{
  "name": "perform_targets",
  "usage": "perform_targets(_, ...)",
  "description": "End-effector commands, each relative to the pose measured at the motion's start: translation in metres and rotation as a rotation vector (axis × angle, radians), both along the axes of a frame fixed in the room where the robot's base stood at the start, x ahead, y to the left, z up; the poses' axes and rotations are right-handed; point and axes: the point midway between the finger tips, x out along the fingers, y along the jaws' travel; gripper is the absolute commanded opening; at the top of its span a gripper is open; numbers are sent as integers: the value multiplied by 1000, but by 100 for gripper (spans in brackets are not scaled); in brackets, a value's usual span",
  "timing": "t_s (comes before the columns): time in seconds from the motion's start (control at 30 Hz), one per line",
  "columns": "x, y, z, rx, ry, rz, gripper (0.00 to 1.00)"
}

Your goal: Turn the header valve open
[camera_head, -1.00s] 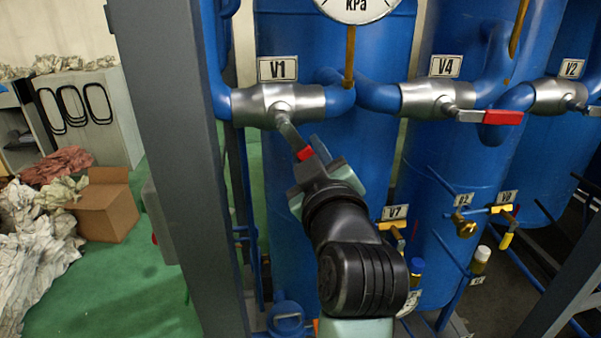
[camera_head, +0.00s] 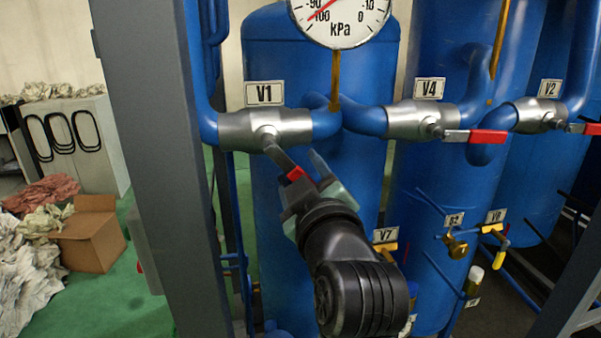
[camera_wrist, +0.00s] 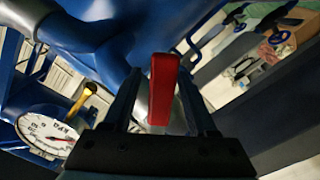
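The V1 valve (camera_head: 240,130) is a silver body on the blue header pipe, under a V1 label (camera_head: 265,94). Its lever (camera_head: 277,153) slants down and right and ends in a red grip (camera_head: 296,174). My gripper (camera_head: 304,174) reaches up from below, its two fingers on either side of the red grip. In the wrist view the red grip (camera_wrist: 162,88) stands between the fingers (camera_wrist: 160,100), with narrow gaps visible on both sides. The gripper looks open around it. Part of the lever is hidden behind the grip in the wrist view.
The V4 valve (camera_head: 410,120) and V2 valve (camera_head: 535,115) to the right have near-level red-tipped levers. A pressure gauge (camera_head: 340,18) is above. A grey post (camera_head: 155,160) stands close on the left. Small V7 and V8 valves sit lower right.

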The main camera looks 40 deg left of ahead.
Motion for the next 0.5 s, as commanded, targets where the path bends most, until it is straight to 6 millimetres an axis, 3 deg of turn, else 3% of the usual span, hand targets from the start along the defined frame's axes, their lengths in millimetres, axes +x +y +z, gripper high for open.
perform_targets(0.27,-2,-2,0,2,0,0,57)
perform_targets(0.5,-23,-28,-2,4,-3,-3,57)
